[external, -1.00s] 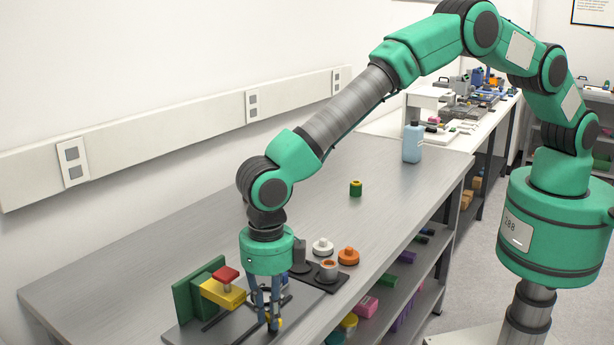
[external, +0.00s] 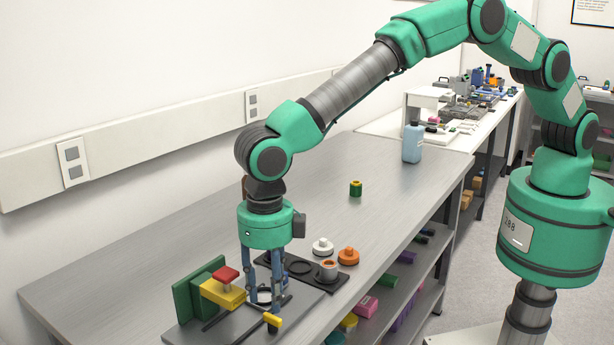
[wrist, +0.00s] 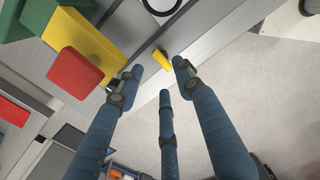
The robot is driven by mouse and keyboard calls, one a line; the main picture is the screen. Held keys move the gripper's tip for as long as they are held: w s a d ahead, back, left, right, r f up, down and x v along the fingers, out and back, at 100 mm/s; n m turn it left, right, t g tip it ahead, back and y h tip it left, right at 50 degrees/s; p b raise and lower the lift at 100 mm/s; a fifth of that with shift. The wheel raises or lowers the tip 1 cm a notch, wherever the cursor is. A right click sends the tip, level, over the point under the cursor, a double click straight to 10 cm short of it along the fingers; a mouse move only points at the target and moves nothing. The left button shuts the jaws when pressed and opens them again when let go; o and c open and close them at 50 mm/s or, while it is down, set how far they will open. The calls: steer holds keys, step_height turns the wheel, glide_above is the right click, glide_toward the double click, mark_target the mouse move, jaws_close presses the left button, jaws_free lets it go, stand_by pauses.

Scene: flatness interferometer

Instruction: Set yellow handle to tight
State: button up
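The small yellow handle (external: 272,320) sits at the front edge of a grey base plate (external: 215,327). It also shows in the wrist view (wrist: 161,60), just beyond and between the fingertips. My gripper (external: 268,301) has blue fingers pointing down and hangs above the plate, slightly behind the handle and apart from it. In the wrist view the fingers (wrist: 158,72) are spread with nothing between them. No tight marking can be read in either view.
White (external: 322,246) and orange (external: 348,256) knobs and a dark fixture (external: 328,271) lie to the right. The bench behind is largely clear.

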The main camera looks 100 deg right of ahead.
mark_target(271, 316)
step_height(271, 316, up, 7)
steer(key=shift+f, duration=0.2)
stand_by(0.5)
